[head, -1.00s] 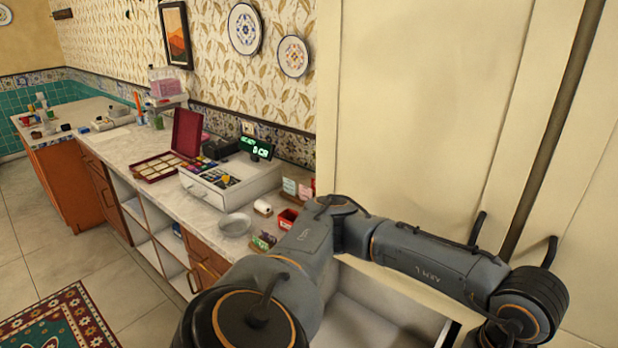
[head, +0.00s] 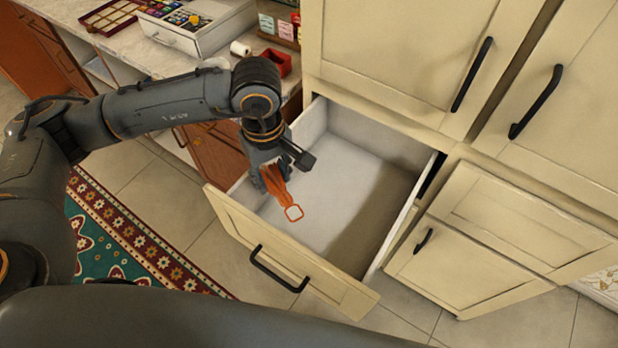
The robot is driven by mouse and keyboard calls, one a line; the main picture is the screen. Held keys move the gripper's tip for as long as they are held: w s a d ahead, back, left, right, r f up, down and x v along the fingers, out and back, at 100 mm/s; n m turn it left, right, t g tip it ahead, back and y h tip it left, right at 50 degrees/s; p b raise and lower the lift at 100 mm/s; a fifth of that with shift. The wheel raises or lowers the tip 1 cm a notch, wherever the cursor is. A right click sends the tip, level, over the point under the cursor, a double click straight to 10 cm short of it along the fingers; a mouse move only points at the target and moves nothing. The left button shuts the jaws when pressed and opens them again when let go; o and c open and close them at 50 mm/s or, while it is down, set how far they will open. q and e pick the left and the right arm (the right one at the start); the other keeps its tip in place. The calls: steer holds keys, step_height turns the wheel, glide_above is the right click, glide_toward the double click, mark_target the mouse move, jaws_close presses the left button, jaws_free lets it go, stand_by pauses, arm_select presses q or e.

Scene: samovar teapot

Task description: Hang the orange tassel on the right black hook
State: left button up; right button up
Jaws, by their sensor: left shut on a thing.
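My left gripper (head: 278,172) is shut on the orange tassel (head: 284,193). The tassel's strands lie at the gripper and its square loop (head: 293,213) sticks out at the lower end. The tassel is over the open drawer, and its height above the drawer floor is hard to tell. Two black bar handles stand upright on the cream doors, a left one (head: 471,75) and a right one (head: 535,101). I cannot make out a separate black hook. My right gripper is not in view.
The cream drawer (head: 235,230) is pulled out and looks empty, with a black handle (head: 279,270) on its front. A lower cream door (head: 455,268) is at the right.

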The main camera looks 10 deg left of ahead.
arm_select(q)
steer(key=w+d+f+n, duration=0.25)
steer(key=f+n, duration=0.35)
steer(key=n, duration=1.7)
glide_above(300, 215)
step_height(300, 215, down, 6)
steer(key=shift+f, duration=0.25)
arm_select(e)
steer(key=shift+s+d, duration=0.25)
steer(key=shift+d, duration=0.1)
